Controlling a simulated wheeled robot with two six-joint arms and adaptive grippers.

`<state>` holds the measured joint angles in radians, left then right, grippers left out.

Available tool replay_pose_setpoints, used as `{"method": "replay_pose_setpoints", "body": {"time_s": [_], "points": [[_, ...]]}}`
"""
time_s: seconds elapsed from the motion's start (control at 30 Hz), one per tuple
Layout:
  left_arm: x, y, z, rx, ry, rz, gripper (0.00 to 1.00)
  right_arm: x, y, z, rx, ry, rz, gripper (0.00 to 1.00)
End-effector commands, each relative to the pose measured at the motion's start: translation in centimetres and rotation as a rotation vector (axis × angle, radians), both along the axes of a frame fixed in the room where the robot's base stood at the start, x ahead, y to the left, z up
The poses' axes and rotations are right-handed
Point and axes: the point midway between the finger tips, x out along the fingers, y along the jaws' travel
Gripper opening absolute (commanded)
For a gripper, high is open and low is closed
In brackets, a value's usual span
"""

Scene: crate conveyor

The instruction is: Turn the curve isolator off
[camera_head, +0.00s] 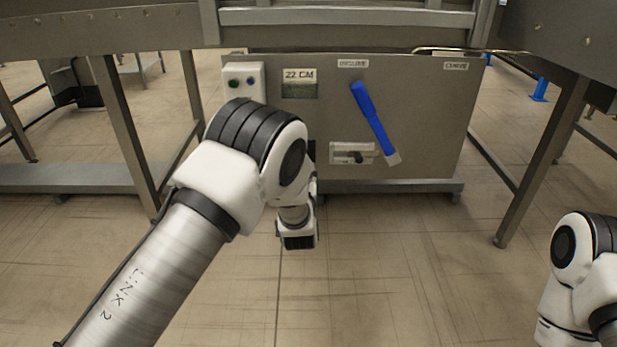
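A grey metal panel (420,130) stands under the conveyor ahead. A blue lever handle (373,118) with a pale lower tip is mounted on it, slanting from upper left to lower right. A small label (353,63) sits above the lever, too small to read surely. Another label (456,66), perhaps "CURVE", is at the panel's top right. A small white switch plate (352,153) with a dark knob is left of the lever's lower end. My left arm is in front of the panel's left part, apart from the lever; its gripper cannot be made out. My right gripper is out of frame.
A white box (243,81) with a green and a dark button is at the panel's upper left. A "22 CM" sign (299,83) is beside it. Metal legs (541,155) stand on either side. The tiled floor (400,265) before the panel is clear.

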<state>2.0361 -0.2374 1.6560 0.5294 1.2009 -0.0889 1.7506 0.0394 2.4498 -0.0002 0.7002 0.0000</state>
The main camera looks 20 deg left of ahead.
Motion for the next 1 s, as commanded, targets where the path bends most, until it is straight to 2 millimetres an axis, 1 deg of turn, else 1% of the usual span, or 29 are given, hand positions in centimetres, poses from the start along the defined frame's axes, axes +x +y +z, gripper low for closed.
{"method": "replay_pose_setpoints", "body": {"time_s": [0.2, 0.33, 0.47, 0.67, 0.77, 0.8, 1.0], "points": [[3.8, 1.2, -0.3, -0.003, -0.002, 0.002, 0.45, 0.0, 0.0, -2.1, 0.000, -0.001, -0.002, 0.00], [5.9, 1.8, -0.2, -0.001, 0.000, 0.001, 0.45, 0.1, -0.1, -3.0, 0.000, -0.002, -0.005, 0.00], [6.8, 2.1, 0.0, -0.001, 0.002, 0.000, 0.45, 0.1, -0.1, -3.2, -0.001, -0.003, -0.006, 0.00], [6.9, 2.1, 0.2, 0.001, 0.003, 0.000, 0.45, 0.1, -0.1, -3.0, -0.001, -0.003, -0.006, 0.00], [6.9, 2.1, 0.1, 0.000, 0.003, 0.000, 0.13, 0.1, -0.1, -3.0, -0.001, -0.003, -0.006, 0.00], [6.8, 2.1, 0.1, 0.000, 0.003, 0.000, 0.00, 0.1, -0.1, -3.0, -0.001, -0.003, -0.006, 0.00], [6.8, 2.0, 0.1, 0.000, 0.003, 0.000, 0.00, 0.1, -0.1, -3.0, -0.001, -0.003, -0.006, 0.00]]}}
